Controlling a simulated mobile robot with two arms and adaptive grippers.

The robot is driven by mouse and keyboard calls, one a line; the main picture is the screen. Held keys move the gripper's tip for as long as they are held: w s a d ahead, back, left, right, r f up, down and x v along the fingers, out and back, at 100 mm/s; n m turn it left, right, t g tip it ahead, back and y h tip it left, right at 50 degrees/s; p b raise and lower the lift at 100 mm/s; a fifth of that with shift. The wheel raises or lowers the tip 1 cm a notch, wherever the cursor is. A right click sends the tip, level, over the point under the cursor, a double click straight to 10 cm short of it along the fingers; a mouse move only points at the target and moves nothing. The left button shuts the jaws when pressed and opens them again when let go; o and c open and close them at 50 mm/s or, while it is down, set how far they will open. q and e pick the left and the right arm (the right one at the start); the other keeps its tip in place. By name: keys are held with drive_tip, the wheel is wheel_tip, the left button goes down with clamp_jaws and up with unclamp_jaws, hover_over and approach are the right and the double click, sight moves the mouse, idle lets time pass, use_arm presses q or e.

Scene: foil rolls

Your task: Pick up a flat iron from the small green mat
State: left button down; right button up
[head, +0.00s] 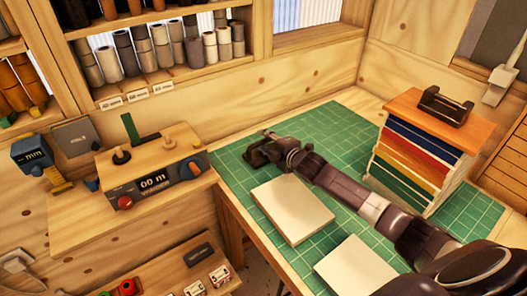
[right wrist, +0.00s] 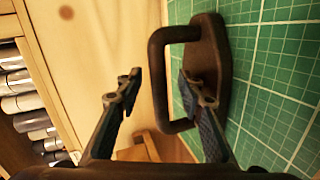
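A dark brown flat iron (head: 254,157) rests on the green mat (head: 340,122) near its left edge, partly hidden by my right gripper (head: 274,147) in the head view. In the right wrist view the iron (right wrist: 212,52) shows its flat base against the mat and its looped handle. My right gripper (right wrist: 157,86) is open there, its fingers on either side of the handle bar. One finger appears to be inside the loop, the other outside; I see no contact on both sides. My left gripper is out of view.
Two pale blocks (head: 293,207) (head: 355,268) lie on the mat near my right arm. A wooden device with a dial (head: 155,180) stands left of the mat.

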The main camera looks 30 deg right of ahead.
clamp_jaws()
idle(0.3)
drive_tip(key=shift+w+r, duration=0.1)
drive_tip(key=shift+r, duration=0.25)
drive_tip(key=shift+f, duration=0.1)
